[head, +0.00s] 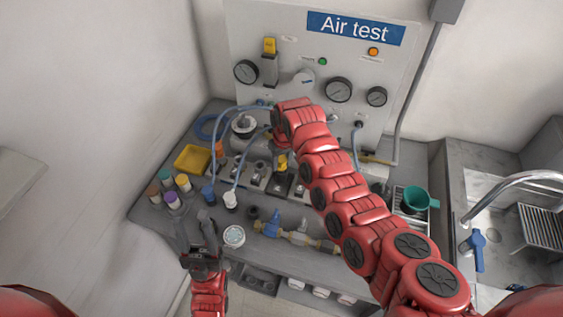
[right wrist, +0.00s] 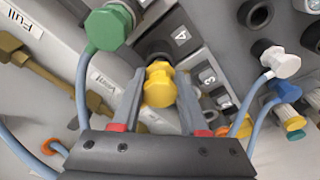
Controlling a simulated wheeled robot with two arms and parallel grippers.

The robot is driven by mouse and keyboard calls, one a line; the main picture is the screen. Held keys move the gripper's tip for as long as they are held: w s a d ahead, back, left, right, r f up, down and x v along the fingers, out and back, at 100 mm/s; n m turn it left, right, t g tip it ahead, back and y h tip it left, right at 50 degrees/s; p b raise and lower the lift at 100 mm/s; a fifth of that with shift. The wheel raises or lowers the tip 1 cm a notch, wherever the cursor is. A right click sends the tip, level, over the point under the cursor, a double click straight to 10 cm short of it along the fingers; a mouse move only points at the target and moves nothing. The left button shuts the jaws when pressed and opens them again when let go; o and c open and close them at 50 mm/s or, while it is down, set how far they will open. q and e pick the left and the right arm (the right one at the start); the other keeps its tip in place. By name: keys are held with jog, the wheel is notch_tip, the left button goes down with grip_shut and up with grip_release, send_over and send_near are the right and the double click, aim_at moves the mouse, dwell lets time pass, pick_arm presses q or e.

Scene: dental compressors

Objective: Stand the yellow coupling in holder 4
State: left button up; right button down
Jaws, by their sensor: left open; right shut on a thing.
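The yellow coupling (right wrist: 160,88) is between the fingers of my right gripper (right wrist: 160,76), which is shut on it. In the right wrist view it lines up with the dark socket of holder 4 (right wrist: 156,50), beside the label "4". I cannot tell how far it sits in the socket. In the head view the yellow coupling (head: 282,162) shows over the grey holder row (head: 258,175), partly below my right arm; the right gripper is mostly hidden there. My left gripper (head: 194,222) is open and empty, low at the bench's front left.
Hoses with a green connector (right wrist: 108,28), a white connector (right wrist: 283,63) and a blue one (right wrist: 284,90) surround the holders. Several capped bottles (head: 172,200) and a yellow tray (head: 193,158) stand at left. A round dial (head: 233,236) lies near the left gripper.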

jog(key=shift+f, duration=0.15)
jog(key=shift+f+b, duration=0.4)
jog(key=shift+f, duration=0.25)
jog(key=shift+c, duration=1.8)
grip_release()
jog(key=shift+r, duration=0.1)
jog(key=shift+r, duration=0.5)
jog(key=r+b, duration=0.1)
jog(key=r, duration=0.1)
jog(key=r+b, duration=0.1)
jog(key=r, duration=0.2)
jog(key=s+r+b, duration=0.1)
jog(key=r, duration=0.1)
jog(key=shift+d+r, duration=0.25)
notch_tip(320, 180, up, 9)
jog(key=s+p, duration=0.1)
jog(key=shift+s+d, duration=0.15)
jog(key=shift+d, duration=0.2)
jog(key=shift+f, duration=0.1)
